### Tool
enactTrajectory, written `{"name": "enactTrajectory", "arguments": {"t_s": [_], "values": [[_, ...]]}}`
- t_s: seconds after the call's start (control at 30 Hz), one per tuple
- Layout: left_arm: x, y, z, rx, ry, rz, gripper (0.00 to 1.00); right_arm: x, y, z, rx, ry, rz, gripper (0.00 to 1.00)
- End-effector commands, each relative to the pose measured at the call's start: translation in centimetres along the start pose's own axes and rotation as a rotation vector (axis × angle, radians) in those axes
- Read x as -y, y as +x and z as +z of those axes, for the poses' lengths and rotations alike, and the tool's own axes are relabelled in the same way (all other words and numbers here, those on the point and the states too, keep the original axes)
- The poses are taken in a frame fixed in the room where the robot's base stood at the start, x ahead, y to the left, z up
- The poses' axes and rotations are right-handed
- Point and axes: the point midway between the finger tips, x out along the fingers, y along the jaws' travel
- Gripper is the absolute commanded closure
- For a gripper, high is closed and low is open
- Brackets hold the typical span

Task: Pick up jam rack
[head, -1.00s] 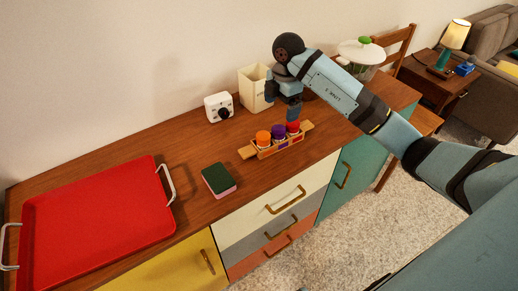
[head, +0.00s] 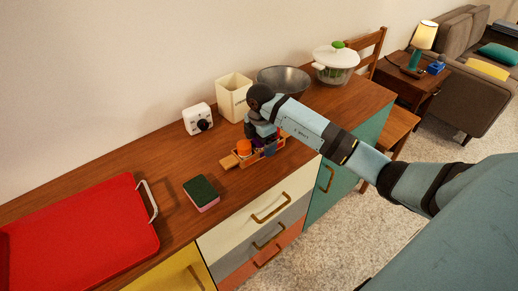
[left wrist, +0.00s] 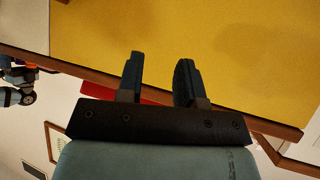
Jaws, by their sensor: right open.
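The jam rack (head: 229,163) is a small wooden carrier on the wooden sideboard top, with an orange-lidded jar (head: 244,147) at its left. A purple-lidded jar (head: 258,142) stands beside it, and the rest of the rack is partly hidden. My right gripper (head: 264,140) is over the right half of the rack, its fingers open and low around or just above the jars. Whether it touches the rack I cannot tell. My left gripper (left wrist: 158,80) shows in the left wrist view, open and empty, its fingers apart against a yellow cabinet front (left wrist: 200,55).
A red tray (head: 80,235) lies at the left, with a green and pink sponge (head: 201,192) beside it. A white camera-like device (head: 198,118), cream canister (head: 234,97), grey bowl (head: 285,82) and lidded pot (head: 335,64) stand behind the rack. Bare wood lies between sponge and rack.

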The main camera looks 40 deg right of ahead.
Motion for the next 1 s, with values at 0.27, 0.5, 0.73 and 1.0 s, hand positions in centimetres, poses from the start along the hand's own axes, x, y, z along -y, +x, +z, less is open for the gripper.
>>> {"name": "enactTrajectory", "arguments": {"t_s": [0.27,0.5,0.73,1.0], "values": [[-0.2,0.0,-0.1,-0.004,-0.008,0.0,0.66,0.0,1.5,0.1,0.001,0.0,0.001,0.06],[-0.3,0.0,-0.1,-0.004,-0.012,0.0,0.66,0.0,1.5,0.1,0.001,0.0,0.001,0.48],[-0.3,0.0,-0.1,-0.003,-0.01,0.001,0.66,0.0,1.4,0.1,0.001,0.0,0.002,0.63],[0.0,-0.1,0.0,0.0,0.001,0.001,0.66,-0.1,0.5,0.1,0.001,0.0,0.004,0.63]]}}
